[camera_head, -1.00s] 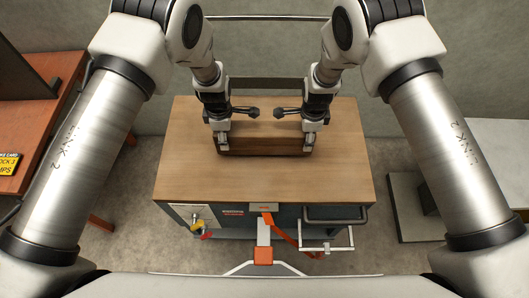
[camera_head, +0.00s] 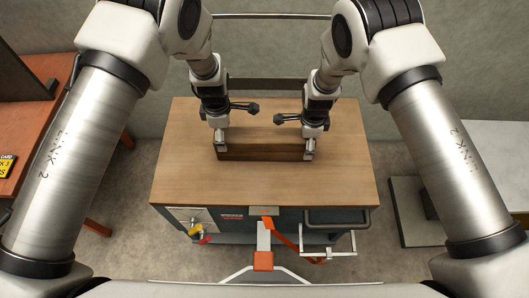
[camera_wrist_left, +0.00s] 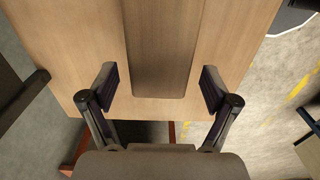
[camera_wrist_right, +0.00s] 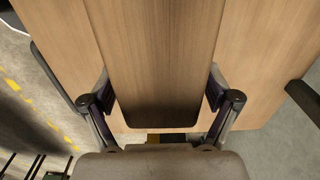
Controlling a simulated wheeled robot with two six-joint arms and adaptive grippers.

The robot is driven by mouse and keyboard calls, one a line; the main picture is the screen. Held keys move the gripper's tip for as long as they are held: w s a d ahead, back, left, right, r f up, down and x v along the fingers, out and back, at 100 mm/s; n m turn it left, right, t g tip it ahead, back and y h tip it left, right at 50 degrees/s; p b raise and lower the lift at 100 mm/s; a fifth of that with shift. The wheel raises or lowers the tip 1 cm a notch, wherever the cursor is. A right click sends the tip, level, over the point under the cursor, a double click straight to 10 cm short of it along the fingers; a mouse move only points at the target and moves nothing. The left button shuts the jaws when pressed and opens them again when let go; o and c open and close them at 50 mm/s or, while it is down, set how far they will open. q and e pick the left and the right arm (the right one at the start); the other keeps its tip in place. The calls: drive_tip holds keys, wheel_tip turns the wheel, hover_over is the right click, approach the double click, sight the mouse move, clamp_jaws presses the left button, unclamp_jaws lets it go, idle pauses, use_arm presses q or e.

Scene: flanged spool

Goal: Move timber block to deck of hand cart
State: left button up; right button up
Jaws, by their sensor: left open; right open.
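The timber block (camera_head: 262,152) is a long dark-brown bar lying flat across the wooden top of a bench (camera_head: 265,186). My left gripper (camera_head: 221,152) is open at the block's left end; in the left wrist view its fingers (camera_wrist_left: 160,88) stand either side of the block's end (camera_wrist_left: 160,60), with gaps. My right gripper (camera_head: 309,152) is open at the right end; in the right wrist view its fingers (camera_wrist_right: 161,90) flank the block (camera_wrist_right: 160,60) closely. I cannot tell for sure which thing is the hand cart.
A low grey platform (camera_head: 405,222) lies on the floor right of the bench, with a dark part on it. A red-brown table (camera_head: 45,110) stands at left and a pale surface (camera_head: 495,150) at right. The bench top in front of the block is clear.

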use_arm(q)
wheel_tip(320, 180, up, 8)
drive_tip(key=shift+s+f, duration=0.1)
drive_tip(key=shift+f, duration=0.15)
drive_tip(key=shift+r, duration=0.2)
use_arm(e)
drive_tip(key=shift+r, duration=0.15)
wheel_tip(320, 180, up, 12)
drive_tip(key=shift+s+f, duration=0.1)
